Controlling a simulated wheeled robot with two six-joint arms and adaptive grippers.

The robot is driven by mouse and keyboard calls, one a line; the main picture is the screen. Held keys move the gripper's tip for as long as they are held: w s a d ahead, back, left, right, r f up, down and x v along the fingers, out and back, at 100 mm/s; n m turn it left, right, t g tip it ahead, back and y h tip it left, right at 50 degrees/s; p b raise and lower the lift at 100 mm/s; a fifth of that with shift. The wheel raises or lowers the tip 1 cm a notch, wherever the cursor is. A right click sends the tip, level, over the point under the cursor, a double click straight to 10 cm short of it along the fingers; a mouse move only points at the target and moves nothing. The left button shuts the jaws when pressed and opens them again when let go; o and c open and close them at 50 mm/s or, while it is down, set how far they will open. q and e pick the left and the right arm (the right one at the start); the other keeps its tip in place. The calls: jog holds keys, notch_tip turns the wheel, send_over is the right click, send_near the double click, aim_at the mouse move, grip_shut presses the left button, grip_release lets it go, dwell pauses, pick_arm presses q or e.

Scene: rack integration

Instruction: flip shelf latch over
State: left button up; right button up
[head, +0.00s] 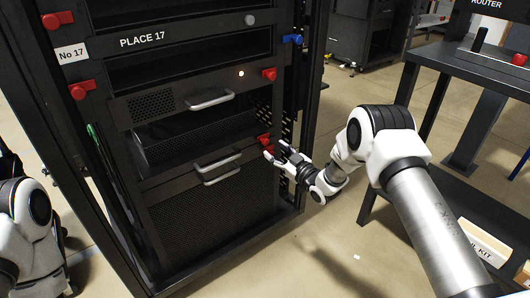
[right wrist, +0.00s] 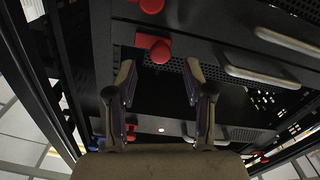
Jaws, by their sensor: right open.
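The black rack (head: 150,185) carries red latches along both sides of its front. A red latch (head: 265,140) sits on the right post beside the open shelf bay. My right gripper (head: 275,151) is open just in front of and below this latch. In the right wrist view a red latch (right wrist: 157,48) shows between and slightly beyond the two fingertips (right wrist: 158,70); I cannot tell whether they touch it. Another red latch (head: 269,74) is higher on the right post. A blue latch (head: 292,39) is near the top right. My left gripper is not in view.
Drawer handles (head: 210,100) and (head: 217,160) stick out from the rack front. Red latches (head: 78,91) line the left post. A dark table (head: 455,62) stands at the right. Floor (head: 300,245) between rack and table is mostly clear.

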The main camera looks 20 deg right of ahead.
aim_at(267, 144)
jog(key=x, duration=0.1)
jog(key=b+x, duration=0.1)
jog(key=x, duration=0.3)
jog(key=shift+f, duration=0.25)
jog(key=shift+w+a+r, duration=0.1)
jog(key=shift+w+r, duration=0.05)
jog(key=shift+w, duration=0.2)
jog(key=shift+c, duration=0.3)
